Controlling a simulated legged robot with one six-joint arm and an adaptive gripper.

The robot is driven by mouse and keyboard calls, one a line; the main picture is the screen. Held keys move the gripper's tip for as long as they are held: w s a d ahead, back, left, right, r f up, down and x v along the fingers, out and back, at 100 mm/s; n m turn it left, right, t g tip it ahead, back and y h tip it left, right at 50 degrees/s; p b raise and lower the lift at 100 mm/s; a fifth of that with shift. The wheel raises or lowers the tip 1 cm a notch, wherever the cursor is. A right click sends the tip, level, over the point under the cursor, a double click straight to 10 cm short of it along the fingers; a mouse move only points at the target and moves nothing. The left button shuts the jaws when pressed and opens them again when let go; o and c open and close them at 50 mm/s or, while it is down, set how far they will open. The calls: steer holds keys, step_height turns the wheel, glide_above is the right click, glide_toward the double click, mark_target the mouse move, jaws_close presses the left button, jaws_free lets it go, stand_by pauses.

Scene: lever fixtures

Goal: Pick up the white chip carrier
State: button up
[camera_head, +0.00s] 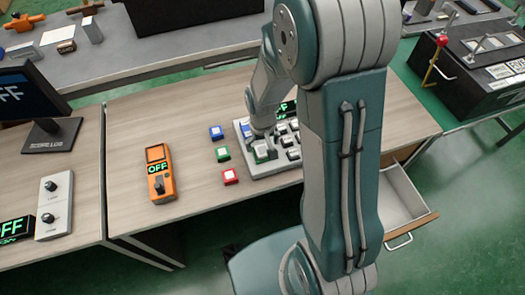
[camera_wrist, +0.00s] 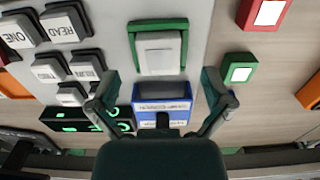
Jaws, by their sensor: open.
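I cannot identify a white chip carrier for certain in either view. My gripper (camera_wrist: 160,78) is open, its two fingers spread on either side of a green-framed white switch (camera_wrist: 158,52) and a blue-framed block (camera_wrist: 163,103) in the wrist view. Nothing is seen held between the fingers. In the head view my gripper (camera_head: 261,134) is low over the grey button panel (camera_head: 274,169), just behind the green-framed switch (camera_head: 263,152). My arm hides part of the panel's right side.
Blue (camera_head: 216,132), green (camera_head: 222,154) and red (camera_head: 230,176) white-topped blocks stand left of the panel. An orange handheld device (camera_head: 160,174) lies further left. An open drawer (camera_head: 402,205) juts out at the right. Wood tabletop between device and blocks is clear.

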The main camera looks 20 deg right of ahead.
step_height(320, 180, down, 2)
steer(key=shift+f, duration=0.25)
steer(key=c, duration=1)
steer(key=shift+r, duration=0.15)
